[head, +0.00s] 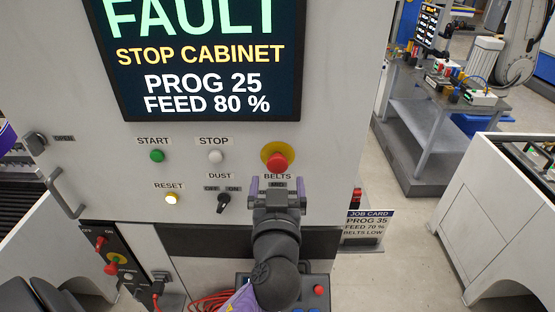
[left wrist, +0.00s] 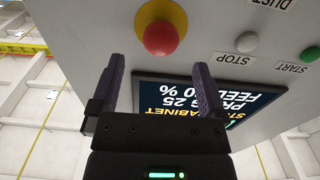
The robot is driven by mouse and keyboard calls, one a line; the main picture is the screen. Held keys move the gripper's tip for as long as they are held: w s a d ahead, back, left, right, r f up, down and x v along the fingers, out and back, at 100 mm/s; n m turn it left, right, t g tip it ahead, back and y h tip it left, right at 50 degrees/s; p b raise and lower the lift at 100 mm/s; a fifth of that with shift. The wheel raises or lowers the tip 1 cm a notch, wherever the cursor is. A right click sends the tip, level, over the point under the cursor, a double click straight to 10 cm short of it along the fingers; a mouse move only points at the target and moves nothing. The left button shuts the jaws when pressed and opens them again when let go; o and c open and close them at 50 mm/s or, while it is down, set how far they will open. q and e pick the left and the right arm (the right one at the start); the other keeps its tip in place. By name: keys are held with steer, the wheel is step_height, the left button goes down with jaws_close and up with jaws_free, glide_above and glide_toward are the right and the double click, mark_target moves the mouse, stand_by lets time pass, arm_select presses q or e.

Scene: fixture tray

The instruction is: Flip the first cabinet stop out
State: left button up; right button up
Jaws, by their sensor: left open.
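A red mushroom stop button on a yellow ring (head: 277,160) sits on the grey machine front, above a BELTS label. In the left wrist view the red button (left wrist: 160,38) is just beyond the fingertips. My left gripper (head: 277,186) is open and empty, below the button in the head view; I see no contact. A dark cabinet panel (head: 124,254) at the lower left carries a red knob on yellow (head: 111,268) and a red switch (head: 100,243). No label tells which is the first cabinet stop. My right gripper is not in view.
The screen (head: 205,60) reads FAULT, STOP CABINET, PROG 25, FEED 80 %. A green START button (head: 156,156), white STOP button (head: 215,156), lit RESET button (head: 171,198) and black DUST knob (head: 223,202) are left of my gripper. A job card (head: 368,227) hangs right.

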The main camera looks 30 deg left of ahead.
mark_target(277, 168)
arm_select(q)
steer(key=p+x, duration=0.1)
steer(key=x, duration=0.5)
steer(key=shift+a, duration=0.15)
steer(key=shift+c, duration=0.2)
jaws_close()
